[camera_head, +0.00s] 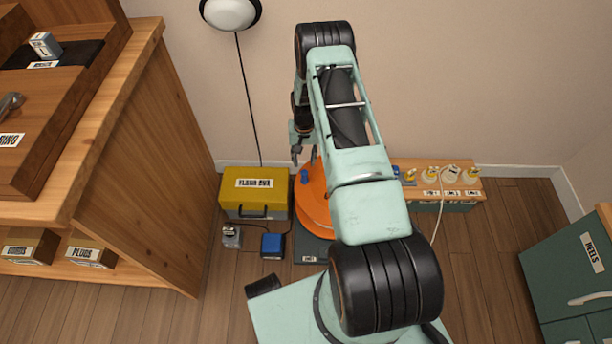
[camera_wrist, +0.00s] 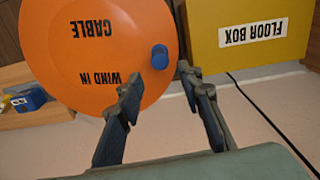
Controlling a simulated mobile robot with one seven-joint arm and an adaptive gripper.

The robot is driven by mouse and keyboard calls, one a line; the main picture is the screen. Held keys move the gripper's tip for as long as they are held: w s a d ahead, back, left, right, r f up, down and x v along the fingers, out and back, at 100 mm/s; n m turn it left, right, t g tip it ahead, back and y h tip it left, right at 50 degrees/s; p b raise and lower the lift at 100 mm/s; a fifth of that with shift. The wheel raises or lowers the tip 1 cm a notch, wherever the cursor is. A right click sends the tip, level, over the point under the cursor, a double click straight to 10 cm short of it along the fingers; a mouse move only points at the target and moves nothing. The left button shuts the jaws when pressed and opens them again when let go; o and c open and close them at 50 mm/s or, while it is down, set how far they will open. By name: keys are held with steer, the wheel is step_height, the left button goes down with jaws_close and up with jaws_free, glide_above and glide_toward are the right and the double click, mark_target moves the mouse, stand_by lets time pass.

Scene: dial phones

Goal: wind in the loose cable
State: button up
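An orange reel (camera_head: 312,207) stands on a dark base, partly hidden behind my arm. In the wrist view the reel's face (camera_wrist: 95,45) is large, reads "WIND IN CABLE", and carries a blue knob (camera_wrist: 159,57) near its edge. The knob also shows in the head view (camera_head: 305,177). My gripper (camera_wrist: 158,84) is open and empty, its fingers apart; the knob appears between and just beyond the fingertips, with no visible contact. In the head view my gripper (camera_head: 297,153) is above the knob. A pale cable (camera_head: 441,210) hangs from the low bench at right; its lower end is hidden.
A yellow floor box (camera_head: 240,201) stands left of the reel. A grey plug-like item (camera_head: 231,236) and a blue box (camera_head: 272,246) lie before it. A low wooden bench (camera_head: 480,185) holds several plugs. A green cabinet (camera_head: 565,275) is at right, a wooden desk (camera_head: 150,150) at left.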

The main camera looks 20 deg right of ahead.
mark_target(304, 172)
step_height(304, 172, down, 10)
steer(key=b, duration=0.3)
steer(key=shift+c, duration=0.6)
jaws_close()
